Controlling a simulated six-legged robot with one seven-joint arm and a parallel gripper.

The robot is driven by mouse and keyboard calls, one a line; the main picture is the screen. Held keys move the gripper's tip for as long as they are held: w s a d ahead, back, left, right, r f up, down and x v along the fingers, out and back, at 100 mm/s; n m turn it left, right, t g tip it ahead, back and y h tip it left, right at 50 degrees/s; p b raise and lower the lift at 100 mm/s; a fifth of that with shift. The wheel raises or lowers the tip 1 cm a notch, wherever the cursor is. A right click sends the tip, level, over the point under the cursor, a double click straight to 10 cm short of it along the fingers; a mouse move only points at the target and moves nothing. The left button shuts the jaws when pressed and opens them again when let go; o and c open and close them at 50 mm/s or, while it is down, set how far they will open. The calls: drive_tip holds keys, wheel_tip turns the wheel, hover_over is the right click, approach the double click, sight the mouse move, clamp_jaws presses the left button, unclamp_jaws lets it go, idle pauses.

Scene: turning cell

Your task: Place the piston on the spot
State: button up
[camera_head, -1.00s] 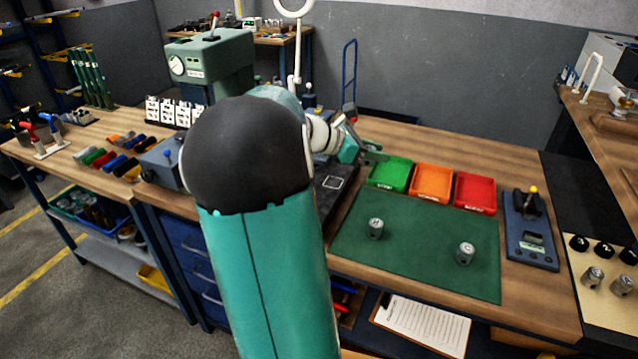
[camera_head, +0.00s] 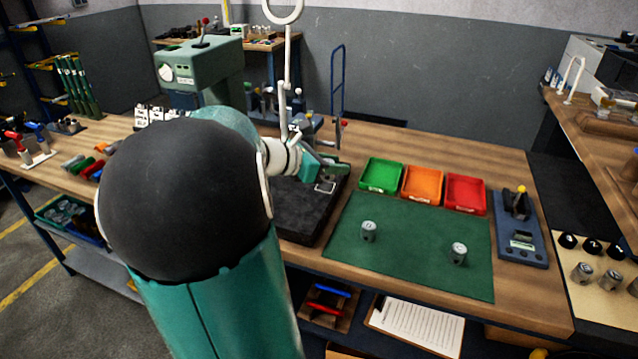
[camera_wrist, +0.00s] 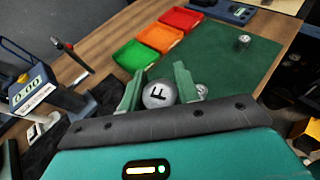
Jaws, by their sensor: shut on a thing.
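My gripper (camera_wrist: 158,82) is shut on a grey metal piston (camera_wrist: 157,97) marked "F", seen end-on between its two green fingers in the wrist view. In the head view my gripper (camera_head: 312,167) hangs by the black plate (camera_head: 300,212), and the held piston cannot be made out. A white square outline (camera_head: 325,187), likely the spot, lies on the far right part of that plate, close to my gripper. Two other pistons stand upright on the green mat (camera_head: 400,262): one nearer the plate (camera_head: 369,231) and one to the right (camera_head: 458,253).
Green (camera_head: 381,176), orange (camera_head: 422,185) and red (camera_head: 465,194) trays line the mat's far edge. A blue gauge with a yellow knob (camera_head: 520,230) stands right of the mat. A device with a display (camera_wrist: 37,92) stands at left in the wrist view.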

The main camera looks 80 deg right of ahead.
drive_tip(key=w+d+f, duration=0.2)
drive_tip(key=d+f, duration=0.2)
drive_tip(key=d, duration=0.4)
hover_over(330, 185)
drive_tip(key=f, duration=0.5)
drive_tip(key=shift+a, duration=0.2)
drive_tip(key=shift+d+f, duration=0.25)
drive_tip(key=shift+f, duration=1.55)
drive_tip(key=shift+f, duration=0.15)
drive_tip(key=o, duration=1)
drive_tip(key=shift+r, duration=0.2)
drive_tip(key=v, duration=1.2)
